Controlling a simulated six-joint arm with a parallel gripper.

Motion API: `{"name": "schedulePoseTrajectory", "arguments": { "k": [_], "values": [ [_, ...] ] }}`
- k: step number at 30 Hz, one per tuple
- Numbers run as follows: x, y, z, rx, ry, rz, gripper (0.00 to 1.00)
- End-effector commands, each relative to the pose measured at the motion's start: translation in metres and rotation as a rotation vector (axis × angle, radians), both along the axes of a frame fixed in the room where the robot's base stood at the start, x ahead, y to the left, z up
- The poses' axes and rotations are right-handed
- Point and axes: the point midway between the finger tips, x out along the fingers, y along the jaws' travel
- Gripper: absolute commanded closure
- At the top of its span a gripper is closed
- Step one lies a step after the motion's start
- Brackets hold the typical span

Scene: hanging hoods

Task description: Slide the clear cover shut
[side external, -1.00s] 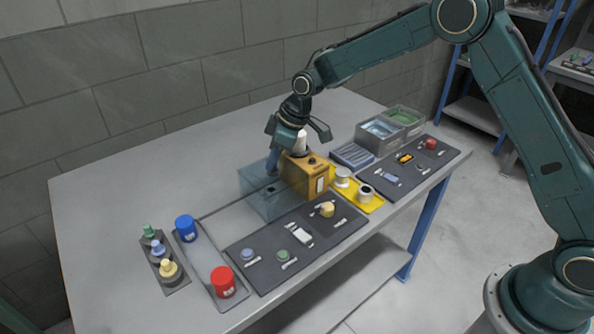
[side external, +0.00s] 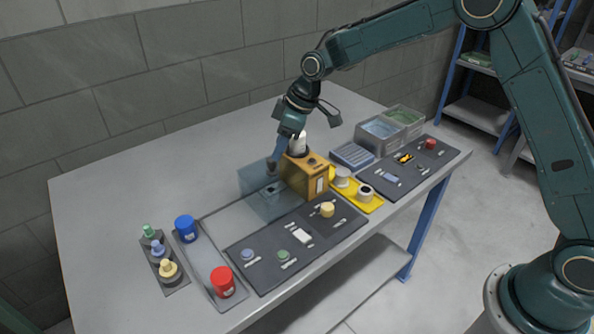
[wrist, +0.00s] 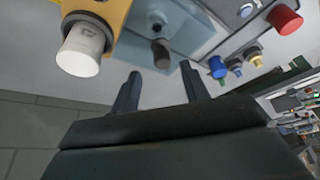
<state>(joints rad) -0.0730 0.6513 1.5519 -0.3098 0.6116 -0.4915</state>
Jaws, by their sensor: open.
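The clear cover (side external: 258,203) is a bluish see-through box at the middle of the table, directly left of an orange housing (side external: 305,178). Part of the cover may be hidden behind the housing. A dark knob (wrist: 160,52) stands on the cover's near side in the wrist view. My gripper (side external: 277,158) is over the cover's back part. In the wrist view my gripper (wrist: 160,76) is open, its two fingertips apart, with the knob showing between and just beyond them. I cannot tell whether either finger touches the knob.
A white cap (wrist: 80,50) sticks out from the housing beside my fingers. Blue (side external: 186,228) and red (side external: 222,281) cylinders stand on a tray at left. A dark panel (side external: 270,270) lies in front; grey bins (side external: 385,130) stand right. The table's back left is clear.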

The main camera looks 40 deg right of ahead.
Motion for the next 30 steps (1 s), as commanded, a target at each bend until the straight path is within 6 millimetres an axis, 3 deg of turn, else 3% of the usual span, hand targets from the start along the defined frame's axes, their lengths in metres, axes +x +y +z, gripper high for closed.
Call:
{"name": "schedulePoseTrajectory", "arguments": {
  "k": [9,15,21,30],
  "values": [
    [-0.015,-0.016,0.052,0.0,-0.003,-0.002,0.55],
    [-0.022,-0.024,0.076,0.0,-0.002,-0.004,0.55],
    [-0.026,-0.027,0.088,-0.001,-0.001,-0.003,0.55],
    [-0.026,-0.028,0.089,-0.001,0.0,-0.003,0.55]
  ]
}}
